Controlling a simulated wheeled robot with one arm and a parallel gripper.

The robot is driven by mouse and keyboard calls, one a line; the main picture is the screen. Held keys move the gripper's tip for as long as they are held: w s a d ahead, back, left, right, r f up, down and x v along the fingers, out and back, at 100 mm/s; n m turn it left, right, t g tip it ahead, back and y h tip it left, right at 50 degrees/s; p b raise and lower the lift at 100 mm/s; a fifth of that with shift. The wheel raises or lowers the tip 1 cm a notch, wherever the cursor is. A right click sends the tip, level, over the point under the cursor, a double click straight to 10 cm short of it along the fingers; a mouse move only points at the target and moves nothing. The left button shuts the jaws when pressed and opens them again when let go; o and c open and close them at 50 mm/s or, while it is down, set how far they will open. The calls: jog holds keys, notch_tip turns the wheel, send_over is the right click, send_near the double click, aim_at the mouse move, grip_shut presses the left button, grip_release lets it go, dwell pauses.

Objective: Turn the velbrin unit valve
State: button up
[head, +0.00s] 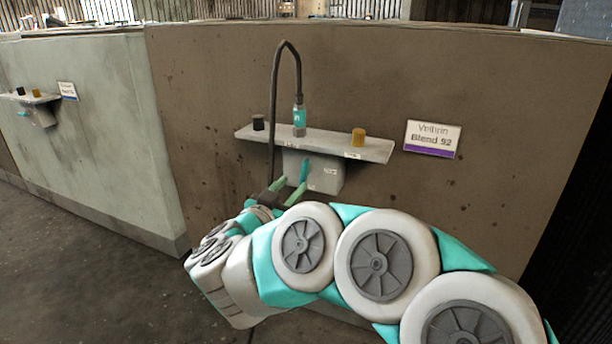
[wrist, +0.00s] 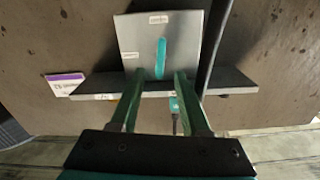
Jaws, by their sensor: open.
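The velbrin unit is a grey shelf (head: 375,149) on a brown wall, with a grey box (head: 325,176) below it. The valve handle (head: 305,170) is a teal lever on the front of that box. In the wrist view the lever (wrist: 161,58) stands upright in the picture on the box face (wrist: 190,30). My gripper (head: 290,188) is open, with green fingers just in front of the box. In the wrist view my gripper (wrist: 160,75) has its fingertips either side of the lever's line, near its lower end. Contact cannot be told.
A dark knob (head: 258,123), an amber knob (head: 358,137) and a teal nozzle (head: 299,116) with a dark hose (head: 274,80) are on the unit. A similar unit (head: 30,98) is at far left. Open floor (head: 70,270) lies left.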

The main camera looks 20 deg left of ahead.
aim_at(303, 174)
jog(key=w, duration=0.5)
jog(key=shift+w+d+f, duration=0.1)
jog(key=shift+d, duration=0.15)
jog(key=shift+w, duration=0.6)
jog(key=shift+c, duration=0.3)
grip_shut()
